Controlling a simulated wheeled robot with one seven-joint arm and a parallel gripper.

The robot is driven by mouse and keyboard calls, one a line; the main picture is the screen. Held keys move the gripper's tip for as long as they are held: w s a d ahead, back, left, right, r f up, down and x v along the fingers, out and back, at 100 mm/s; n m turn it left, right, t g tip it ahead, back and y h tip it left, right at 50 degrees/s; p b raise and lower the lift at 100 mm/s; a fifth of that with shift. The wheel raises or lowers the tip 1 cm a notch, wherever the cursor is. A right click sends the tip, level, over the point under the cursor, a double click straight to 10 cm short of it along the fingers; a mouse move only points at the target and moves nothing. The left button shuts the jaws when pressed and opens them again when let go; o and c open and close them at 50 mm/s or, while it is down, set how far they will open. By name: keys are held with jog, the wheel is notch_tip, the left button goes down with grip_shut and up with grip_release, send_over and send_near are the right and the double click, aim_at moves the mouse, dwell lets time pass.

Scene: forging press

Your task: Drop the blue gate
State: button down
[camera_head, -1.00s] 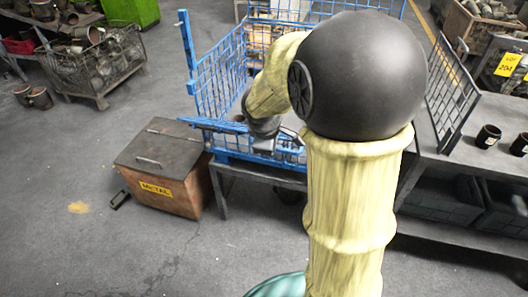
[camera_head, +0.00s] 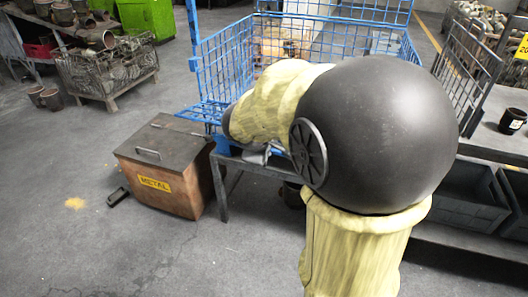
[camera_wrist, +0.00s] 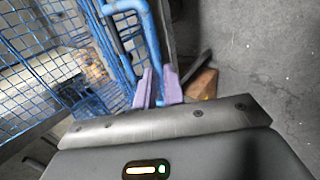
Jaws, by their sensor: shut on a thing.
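The blue wire cage (camera_head: 222,62) stands on a dark stand in the middle of the head view. Its blue gate (camera_head: 203,112) shows as a strip of mesh sticking out at the cage's front left, looking nearly flat; my arm hides the rest. In the wrist view, my gripper (camera_wrist: 158,90) has its two purple fingers around a blue bar (camera_wrist: 151,45) of the gate, closed on it. Blue mesh (camera_wrist: 45,45) fills the left of that view. My arm hides my fingertips in the head view.
A brown bin with a grey lid marked METAL (camera_head: 165,163) stands just left of the stand (camera_head: 222,190), below the gate. A dark grate (camera_head: 465,70) leans at the right, by a black cup (camera_head: 512,121). Floor at the left is open.

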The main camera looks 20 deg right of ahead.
jog(key=c, duration=2.1)
grip_release()
jog(key=shift+s+a+f, duration=0.2)
jog(key=shift+s+f, duration=0.05)
jog(key=shift+f, duration=0.25)
jog(key=o, duration=0.6)
jog(key=shift+d, duration=0.1)
jog(key=p+v, duration=0.5)
jog(key=v, duration=1.2)
jog(key=shift+r, duration=0.15)
jog(key=shift+s, duration=0.15)
